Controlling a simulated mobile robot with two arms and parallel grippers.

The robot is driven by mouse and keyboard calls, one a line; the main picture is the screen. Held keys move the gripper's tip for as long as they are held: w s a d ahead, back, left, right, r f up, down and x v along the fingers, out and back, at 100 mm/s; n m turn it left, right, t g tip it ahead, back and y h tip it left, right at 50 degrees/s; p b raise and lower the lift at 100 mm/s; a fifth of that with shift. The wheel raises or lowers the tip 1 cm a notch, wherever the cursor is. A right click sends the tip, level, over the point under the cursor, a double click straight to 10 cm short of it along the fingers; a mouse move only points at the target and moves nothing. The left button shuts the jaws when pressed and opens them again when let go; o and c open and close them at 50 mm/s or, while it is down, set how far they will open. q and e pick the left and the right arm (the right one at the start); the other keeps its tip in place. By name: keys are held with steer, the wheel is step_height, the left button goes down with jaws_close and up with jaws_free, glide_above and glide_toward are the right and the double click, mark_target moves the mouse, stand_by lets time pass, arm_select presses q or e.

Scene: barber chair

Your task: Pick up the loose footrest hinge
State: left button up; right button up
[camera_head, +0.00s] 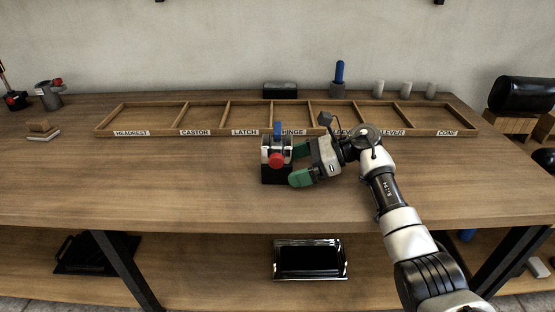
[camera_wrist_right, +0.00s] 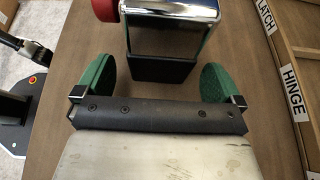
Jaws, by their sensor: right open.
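The footrest hinge (camera_head: 277,172) stands on the workbench in front of the tray. It has a black base, a chrome body, a red knob and a blue top. In the right wrist view the chrome and black hinge (camera_wrist_right: 172,68) shows at the top, cut off by the frame edge. My right gripper (camera_head: 300,164) is open at the hinge's right side, its green fingertips close to it. In the right wrist view the gripper (camera_wrist_right: 158,80) has its fingers apart, one toward each side of the hinge. Contact cannot be told. My left gripper is out of view.
A wooden tray (camera_head: 155,132) with labelled compartments runs along the back, its HINGE label (camera_head: 293,132) just behind the hinge. Grey cylinders and a blue-handled item (camera_head: 339,75) stand behind it. A small block (camera_head: 42,132) lies far left. The bench front (camera_head: 180,190) is clear.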

mark_target(289, 151)
steer(key=x, duration=0.2)
steer(key=shift+a, duration=0.4)
steer(key=shift+r, duration=0.1)
steer(key=c, duration=1.5)
steer(key=shift+w+d+r, duration=0.1)
steer(key=shift+r, duration=0.3)
step_height(289, 151, up, 3)
steer(key=shift+d+r, duration=0.15)
steer(key=shift+r, duration=0.1)
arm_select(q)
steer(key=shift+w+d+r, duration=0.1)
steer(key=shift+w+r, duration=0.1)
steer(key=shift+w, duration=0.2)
arm_select(e)
steer(key=s+d+r, duration=0.2)
steer(key=d, duration=0.1)
steer(key=s+d+r, duration=0.2)
steer(key=d, duration=0.1)
steer(key=s+d+r, duration=0.2)
steer(key=d, duration=0.1)
steer(key=shift+s+d+r, duration=0.25)
steer(key=shift+r, duration=0.05)
arm_select(q)
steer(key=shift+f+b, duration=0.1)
steer(key=shift+b, duration=0.2)
arm_select(e)
steer(key=shift+a, duration=0.1)
